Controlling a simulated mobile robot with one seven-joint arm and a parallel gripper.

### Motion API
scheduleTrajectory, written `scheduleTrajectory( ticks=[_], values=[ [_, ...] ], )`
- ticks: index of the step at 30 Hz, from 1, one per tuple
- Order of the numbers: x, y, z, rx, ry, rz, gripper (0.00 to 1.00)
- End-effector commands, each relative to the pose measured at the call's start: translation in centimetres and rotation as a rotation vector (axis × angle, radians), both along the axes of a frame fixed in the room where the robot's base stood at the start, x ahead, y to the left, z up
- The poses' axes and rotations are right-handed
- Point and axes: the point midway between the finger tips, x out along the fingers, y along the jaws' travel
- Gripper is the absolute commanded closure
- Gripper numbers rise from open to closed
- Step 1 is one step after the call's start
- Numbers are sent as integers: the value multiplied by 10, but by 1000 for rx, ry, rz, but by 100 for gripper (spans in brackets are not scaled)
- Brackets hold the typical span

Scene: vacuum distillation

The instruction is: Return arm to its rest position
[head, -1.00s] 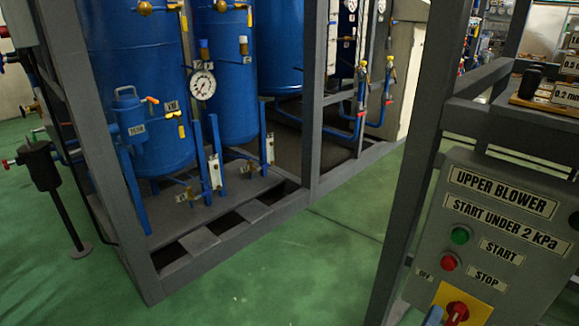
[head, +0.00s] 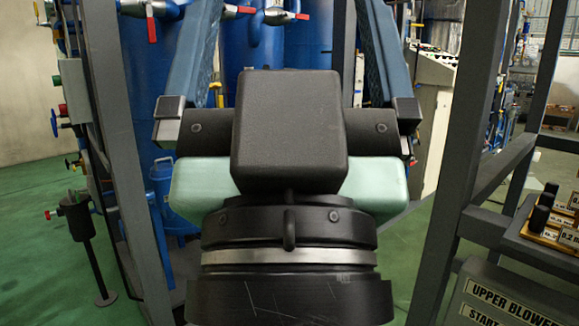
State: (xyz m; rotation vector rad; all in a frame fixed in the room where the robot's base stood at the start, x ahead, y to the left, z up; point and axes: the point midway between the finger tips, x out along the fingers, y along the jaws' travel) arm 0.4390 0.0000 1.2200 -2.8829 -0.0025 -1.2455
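My gripper (head: 290,20) fills the middle of the head view, seen from behind its black wrist and pale green body. Its two blue-grey fingers stand wide apart and run up to the top edge of the picture, so their tips may be cut off. Nothing shows held between them; the blue tanks (head: 250,45) appear behind the gap. My wrist and gripper hide much of the tank frame and the floor in front of it.
Grey frame posts stand at left (head: 112,120) and right (head: 480,110). The upper blower panel (head: 510,300) is at the lower right, below a shelf with labelled blocks (head: 550,222). A dark pot on a stand (head: 78,215) is at left. Green floor (head: 40,270) is open there.

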Motion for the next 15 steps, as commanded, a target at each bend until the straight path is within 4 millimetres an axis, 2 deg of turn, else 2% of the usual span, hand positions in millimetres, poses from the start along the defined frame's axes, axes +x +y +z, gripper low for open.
scheduleTrajectory(
  ticks=[1, 15],
  values=[
    [0, 0, 31, -1, 1, -1, 0],
    [1, 0, 174, -1, 3, -1, 0]
  ],
)
